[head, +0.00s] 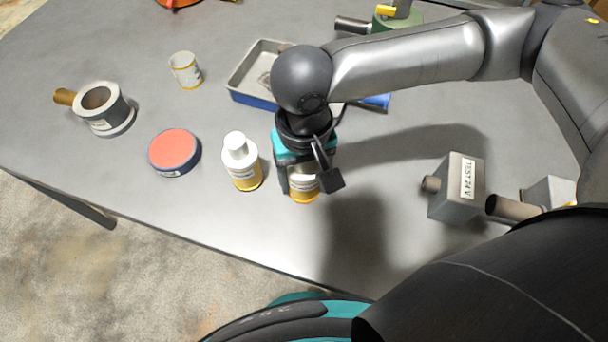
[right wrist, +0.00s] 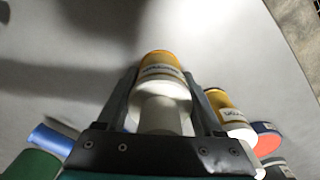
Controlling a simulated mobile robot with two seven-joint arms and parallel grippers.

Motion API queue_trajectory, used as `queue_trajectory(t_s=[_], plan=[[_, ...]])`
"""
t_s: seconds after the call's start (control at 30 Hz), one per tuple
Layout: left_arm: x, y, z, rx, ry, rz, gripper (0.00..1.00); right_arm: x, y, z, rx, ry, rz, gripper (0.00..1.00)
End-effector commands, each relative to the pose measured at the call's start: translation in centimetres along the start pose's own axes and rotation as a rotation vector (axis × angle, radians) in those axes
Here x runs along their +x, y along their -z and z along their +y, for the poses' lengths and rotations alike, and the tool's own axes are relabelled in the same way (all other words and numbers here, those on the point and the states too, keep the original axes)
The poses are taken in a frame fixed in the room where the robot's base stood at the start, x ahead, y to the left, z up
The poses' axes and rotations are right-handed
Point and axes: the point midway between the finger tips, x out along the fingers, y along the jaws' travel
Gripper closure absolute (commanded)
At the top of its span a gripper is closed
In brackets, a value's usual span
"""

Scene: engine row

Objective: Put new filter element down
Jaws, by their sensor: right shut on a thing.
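My right gripper (head: 304,180) is shut on a white and yellow-orange cylindrical thing, the new filter element (head: 304,195). In the right wrist view the new filter element (right wrist: 160,72) stands between the two fingers, with a narrower white top, a printed label and an orange-yellow end. It points down at the grey table, close to the front edge. I cannot tell whether its lower end touches the table. The gripper hides its upper part in the head view. My left gripper is not in view.
A similar white bottle (head: 242,165) stands close to the left. Further left are a red-topped round tin (head: 174,151), a grey ring-shaped housing (head: 104,108) and a small cup (head: 185,70). A grey tray (head: 240,84) lies behind. A "TEST 24 V" box (head: 456,190) stands right.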

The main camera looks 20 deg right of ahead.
Motion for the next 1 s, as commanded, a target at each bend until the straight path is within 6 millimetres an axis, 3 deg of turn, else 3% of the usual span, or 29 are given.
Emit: queue_trajectory(t_s=[0.3, 0.33, 0.57, 0.87, 1.0], plan=[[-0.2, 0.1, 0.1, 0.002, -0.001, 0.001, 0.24, 0.1, 0.0, 0.0, 0.000, 0.001, 0.000, 0.87], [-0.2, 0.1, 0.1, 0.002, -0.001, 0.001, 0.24, 0.1, 0.0, 0.0, 0.000, 0.001, 0.001, 0.30], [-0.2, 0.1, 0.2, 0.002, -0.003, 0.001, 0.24, 0.1, 0.0, 0.0, 0.000, 0.000, 0.001, 0.04], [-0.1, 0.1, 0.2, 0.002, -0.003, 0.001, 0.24, 0.0, 0.1, 0.0, 0.000, 0.000, 0.002, 0.02], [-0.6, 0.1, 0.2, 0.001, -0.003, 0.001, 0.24, -1.4, 0.1, 0.0, 0.000, 0.000, 0.002, 0.02]])
